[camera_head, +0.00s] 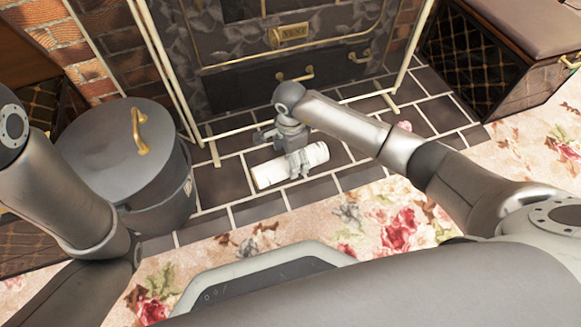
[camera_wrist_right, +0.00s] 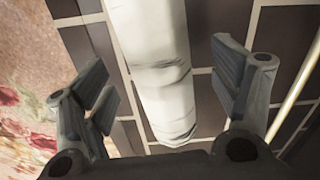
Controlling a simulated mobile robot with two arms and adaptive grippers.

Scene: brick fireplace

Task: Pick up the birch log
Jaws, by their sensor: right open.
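The birch log (camera_head: 270,174) is white and lies on the dark tiled hearth in front of the fireplace. My right gripper (camera_head: 298,160) reaches down over the log and covers its middle in the head view. In the right wrist view the log (camera_wrist_right: 155,65) runs between the two open fingers of the right gripper (camera_wrist_right: 165,90). A gap shows on each side, and the log appears to rest on the tiles. My left arm comes in at the left of the head view, but its gripper is out of sight.
A grey lidded bin (camera_head: 110,150) with a brass handle stands left of the hearth. The fireplace (camera_head: 290,55) with brass handles and a pale fender rail is behind the log. A dark cabinet (camera_head: 490,60) stands at the right. A floral rug (camera_head: 390,220) lies in front.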

